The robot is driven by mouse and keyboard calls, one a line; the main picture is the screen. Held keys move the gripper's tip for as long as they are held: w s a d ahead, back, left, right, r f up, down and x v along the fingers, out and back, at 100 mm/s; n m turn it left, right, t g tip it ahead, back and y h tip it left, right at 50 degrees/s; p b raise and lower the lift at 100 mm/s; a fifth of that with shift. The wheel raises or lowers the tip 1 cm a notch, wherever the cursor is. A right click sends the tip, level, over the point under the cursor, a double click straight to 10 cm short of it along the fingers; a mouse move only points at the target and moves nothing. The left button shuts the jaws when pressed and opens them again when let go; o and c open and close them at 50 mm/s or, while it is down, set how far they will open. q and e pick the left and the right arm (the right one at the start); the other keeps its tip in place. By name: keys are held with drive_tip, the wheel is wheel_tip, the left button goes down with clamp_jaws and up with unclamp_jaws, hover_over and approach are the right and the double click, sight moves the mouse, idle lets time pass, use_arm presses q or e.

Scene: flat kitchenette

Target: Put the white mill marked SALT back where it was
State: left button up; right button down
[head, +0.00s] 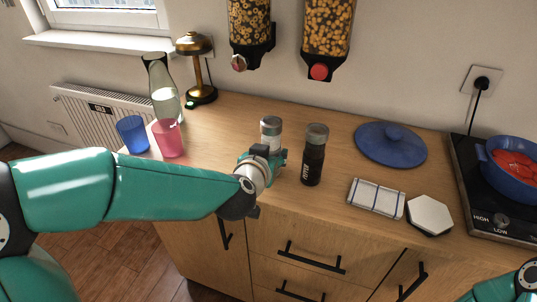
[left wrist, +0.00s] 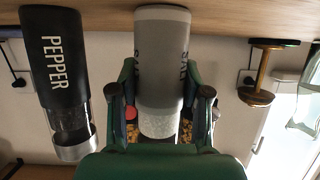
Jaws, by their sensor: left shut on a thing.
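The white mill marked SALT (head: 271,133) is upright at the counter, left of the black mill marked PEPPER (head: 313,160). My left gripper (head: 265,160) is shut around the salt mill and hides its lower part in the head view. In the left wrist view, which is upside down, the salt mill (left wrist: 162,60) sits between the fingers (left wrist: 163,105), and part of its lettering shows. The pepper mill (left wrist: 60,75) stands apart beside it. I cannot tell whether the salt mill's base touches the counter. My right gripper is out of view.
A pink cup (head: 169,139), blue cup (head: 132,134), glass bottle (head: 163,95) and brass lamp (head: 199,70) stand left. Right are a blue lid (head: 391,144), folded cloth (head: 376,198), white hexagonal piece (head: 429,214) and blue pot (head: 510,175) on the hob. Two dispensers hang above.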

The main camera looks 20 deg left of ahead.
use_arm(q)
drive_tip(key=o, duration=1.4)
drive_tip(key=shift+c, duration=0.2)
drive_tip(key=shift+s+r, duration=0.1)
drive_tip(key=shift+r, duration=0.05)
drive_tip(key=p+v, duration=0.3)
drive_tip(key=v, duration=0.8)
drive_tip(key=shift+s, duration=0.4)
drive_tip(key=shift+s, duration=0.1)
